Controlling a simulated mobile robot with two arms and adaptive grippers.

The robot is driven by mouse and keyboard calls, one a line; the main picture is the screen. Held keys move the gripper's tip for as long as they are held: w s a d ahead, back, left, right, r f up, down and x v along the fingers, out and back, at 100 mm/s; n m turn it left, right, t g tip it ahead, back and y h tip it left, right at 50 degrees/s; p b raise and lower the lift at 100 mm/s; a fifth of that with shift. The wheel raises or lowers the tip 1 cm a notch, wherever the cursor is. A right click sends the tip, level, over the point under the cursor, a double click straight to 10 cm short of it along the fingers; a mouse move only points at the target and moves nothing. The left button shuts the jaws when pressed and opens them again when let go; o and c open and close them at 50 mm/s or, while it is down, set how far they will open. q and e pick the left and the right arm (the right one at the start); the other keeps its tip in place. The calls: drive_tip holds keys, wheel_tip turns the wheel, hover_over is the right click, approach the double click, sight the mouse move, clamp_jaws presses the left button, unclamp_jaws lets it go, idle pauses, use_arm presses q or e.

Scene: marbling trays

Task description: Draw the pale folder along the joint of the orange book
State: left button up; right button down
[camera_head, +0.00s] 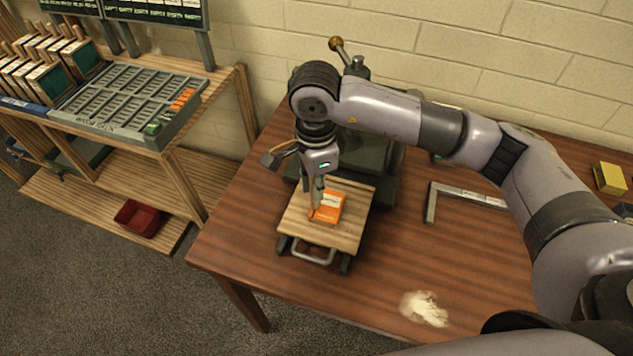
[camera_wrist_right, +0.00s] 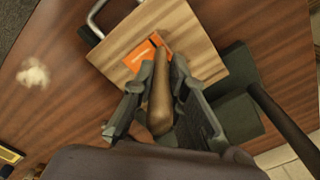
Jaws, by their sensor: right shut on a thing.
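The orange book (camera_head: 329,204) lies on a light wooden board (camera_head: 352,240) on the brown table. In the right wrist view the orange book (camera_wrist_right: 146,50) shows beyond the fingertips, partly hidden. My right gripper (camera_head: 317,190) points down over the book. In the right wrist view it is shut on a long tan piece (camera_wrist_right: 161,85), apparently the folder, whose far end reaches over the book. I cannot tell whether its tip touches the book. My left gripper is not in view.
The board has a metal handle (camera_head: 312,254) at its front, with a dark green press (camera_head: 378,165) behind. A metal square (camera_head: 432,203) lies to the right and a pale patch (camera_head: 424,308) near the front edge. A slotted grey tray (camera_head: 128,100) stands on the left shelf.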

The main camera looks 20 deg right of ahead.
drive_tip(key=shift+r, duration=0.15)
drive_tip(key=shift+r, duration=0.25)
drive_tip(key=shift+r+p, duration=0.85)
drive_tip(key=shift+r, duration=2.2)
